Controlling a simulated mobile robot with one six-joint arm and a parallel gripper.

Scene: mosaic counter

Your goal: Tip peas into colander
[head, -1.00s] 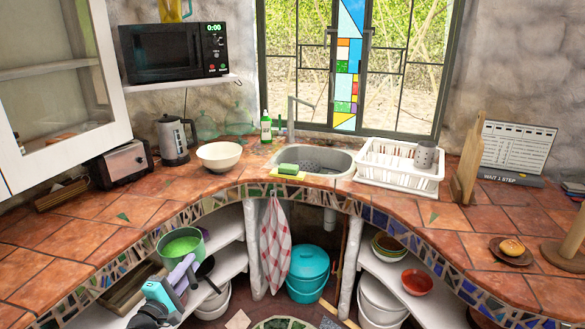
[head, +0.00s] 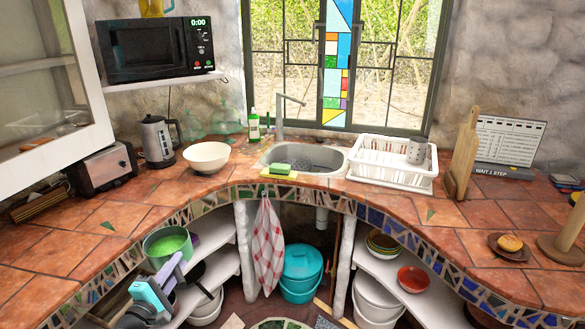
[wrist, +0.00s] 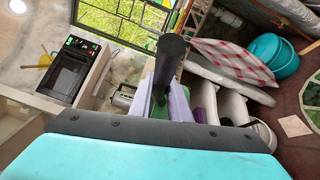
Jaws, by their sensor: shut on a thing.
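My gripper (head: 172,272) is shut on the handle of a green pot (head: 152,254). The pot looks roughly upright, with bright green peas (head: 172,244) in it. It is in front of the left counter edge, below the counter top in the picture. In the wrist view, a dark handle (wrist: 171,55) stands between my pale purple fingers; the pot's inside is not clear there. A grey, perforated thing that looks like the colander (head: 300,163) sits in the sink (head: 325,160), to the right of and beyond the pot.
A white bowl (head: 206,157) stands left of the sink. A yellow-green sponge (head: 280,168) lies on the sink's front edge. A faucet (head: 281,115) rises behind it, and a white dish rack (head: 390,165) stands to the right. A checked towel (head: 267,245) hangs below the counter.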

